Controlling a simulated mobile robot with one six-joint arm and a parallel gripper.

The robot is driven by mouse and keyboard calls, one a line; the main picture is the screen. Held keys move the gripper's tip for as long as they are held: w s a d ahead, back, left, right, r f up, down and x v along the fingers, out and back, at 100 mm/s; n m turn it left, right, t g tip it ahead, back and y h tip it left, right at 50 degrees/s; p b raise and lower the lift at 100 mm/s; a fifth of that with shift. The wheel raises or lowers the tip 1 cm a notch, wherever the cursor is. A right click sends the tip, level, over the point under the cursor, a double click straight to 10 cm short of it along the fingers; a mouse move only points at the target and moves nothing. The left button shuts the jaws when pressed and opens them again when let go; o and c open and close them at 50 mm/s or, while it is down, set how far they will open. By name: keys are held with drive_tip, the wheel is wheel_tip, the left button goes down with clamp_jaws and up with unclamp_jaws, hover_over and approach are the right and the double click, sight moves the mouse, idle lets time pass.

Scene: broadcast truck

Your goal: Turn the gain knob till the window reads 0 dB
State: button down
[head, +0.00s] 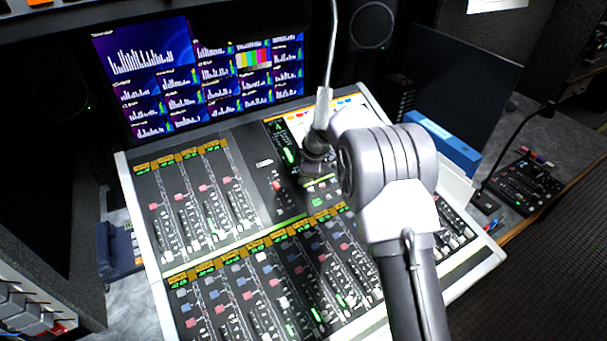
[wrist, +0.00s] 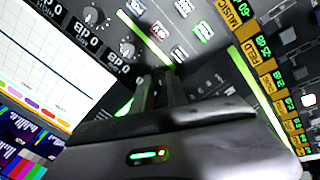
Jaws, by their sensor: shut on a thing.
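My gripper (head: 316,160) is down at the upper part of the mixing console, pointing at a dark panel of small controls. In the wrist view its two dark fingers (wrist: 160,92) are close together and shut on a knob. I see no readable window for the held knob; my gripper covers that place.
Banks of faders with yellow labels (head: 188,158) fill the console (head: 128,200) around my gripper. A monitor wall (head: 200,75) stands behind it. A dark upright panel (head: 462,85) and blue binder (head: 445,145) are close to my arm's right. A small mixer (head: 525,185) sits farther right.

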idle(0.5)
drive_tip(key=c, duration=1.3)
unclamp_jaws()
drive_tip(key=p+v, duration=0.4)
drive_tip(key=v, duration=1.3)
drive_tip(key=shift+s+r, duration=0.1)
drive_tip(key=shift+r, duration=0.15)
